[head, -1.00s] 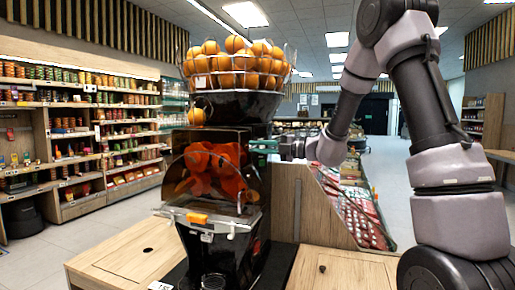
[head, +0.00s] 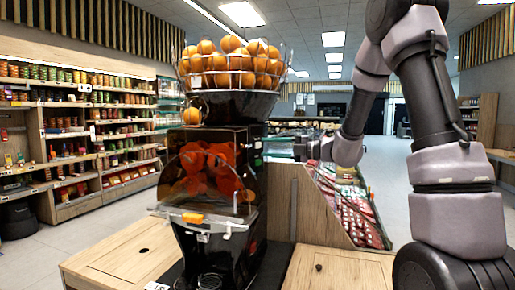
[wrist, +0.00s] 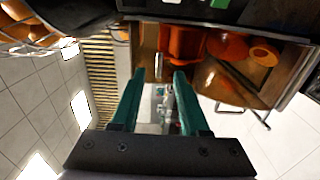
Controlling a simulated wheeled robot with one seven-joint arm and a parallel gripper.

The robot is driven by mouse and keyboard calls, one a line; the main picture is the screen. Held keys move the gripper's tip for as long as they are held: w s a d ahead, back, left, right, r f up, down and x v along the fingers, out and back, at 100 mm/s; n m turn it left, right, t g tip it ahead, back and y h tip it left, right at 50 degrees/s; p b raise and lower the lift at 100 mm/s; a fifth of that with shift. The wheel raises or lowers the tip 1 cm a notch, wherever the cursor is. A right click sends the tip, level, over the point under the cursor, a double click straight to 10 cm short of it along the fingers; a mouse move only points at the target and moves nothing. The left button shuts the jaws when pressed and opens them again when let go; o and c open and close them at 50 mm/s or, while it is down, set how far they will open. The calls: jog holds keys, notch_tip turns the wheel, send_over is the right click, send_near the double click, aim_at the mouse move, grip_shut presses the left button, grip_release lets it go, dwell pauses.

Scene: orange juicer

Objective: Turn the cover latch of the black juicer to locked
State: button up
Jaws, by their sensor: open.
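The black juicer (head: 245,112) stands in the middle of the head view, with a clear cover (head: 222,188) over red-orange pressing parts. An orange tab (head: 193,218) sits at the cover's lower front; I cannot tell whether it is the latch, or its setting. My gripper (head: 270,147) is at the juicer's right side, near the cover's top edge. In the wrist view my gripper (wrist: 160,75) shows two green fingers, apart and with nothing held between them. The juicer's clear cover (wrist: 225,75) lies beyond and right of the fingers there.
A wire basket of oranges (head: 232,70) tops the juicer. A wooden counter (head: 120,258) lies around its base. A slanted produce display (head: 345,205) stands at the right, and stocked shelves (head: 85,130) line the left wall. Open floor shows behind my arm.

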jog(key=shift+v, duration=2.65)
